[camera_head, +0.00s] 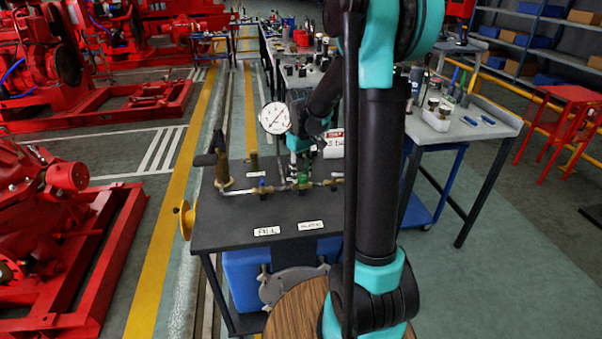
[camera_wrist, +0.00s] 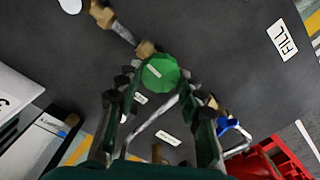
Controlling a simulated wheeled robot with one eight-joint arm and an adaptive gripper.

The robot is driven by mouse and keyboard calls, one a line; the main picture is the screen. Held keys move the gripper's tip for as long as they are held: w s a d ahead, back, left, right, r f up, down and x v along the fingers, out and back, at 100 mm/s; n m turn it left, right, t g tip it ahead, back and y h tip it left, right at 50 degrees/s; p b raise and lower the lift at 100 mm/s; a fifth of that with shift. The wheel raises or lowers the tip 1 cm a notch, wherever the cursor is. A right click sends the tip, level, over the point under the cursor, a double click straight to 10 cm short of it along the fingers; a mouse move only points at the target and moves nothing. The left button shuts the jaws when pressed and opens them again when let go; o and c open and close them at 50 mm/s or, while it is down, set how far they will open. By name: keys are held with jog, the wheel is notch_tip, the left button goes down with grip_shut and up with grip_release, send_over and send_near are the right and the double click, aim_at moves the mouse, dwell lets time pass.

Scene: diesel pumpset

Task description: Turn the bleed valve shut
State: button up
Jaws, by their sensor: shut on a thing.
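A green faceted valve knob (camera_wrist: 160,71) sits on the brass and steel pipe line over the dark bench top (camera_head: 220,236). In the wrist view my gripper (camera_wrist: 160,84) has its fingers on both sides of this knob and is shut on it. The knob also shows in the head view (camera_head: 303,178), below my gripper (camera_head: 300,172), where the arm partly covers the area. A smaller blue valve handle (camera_wrist: 229,125) stands beside it on the same line and is free. I cannot read which of these is labelled as the bleed valve.
A pressure gauge (camera_head: 275,118) stands upright behind the valves. A hand pump lever (camera_head: 221,160) is at the bench's left. A "FILL" label (camera_head: 267,231) lies near the front edge. A blue container (camera_head: 245,277) is under the bench. Red machinery (camera_head: 65,215) stands at left.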

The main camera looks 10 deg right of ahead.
aim_at(302, 175)
jog(key=m, duration=0.4)
jog(key=shift+m, duration=0.3)
jog(key=m, duration=0.3)
jog(key=shift+d+m, duration=0.1)
jog(key=shift+m, duration=0.3)
jog(key=m, duration=0.4)
jog(key=shift+d+m, duration=0.1)
jog(key=shift+m, duration=2.1)
jog(key=o, duration=1.2)
jog(key=shift+c, duration=0.2)
notch_tip(302, 175, up, 12)
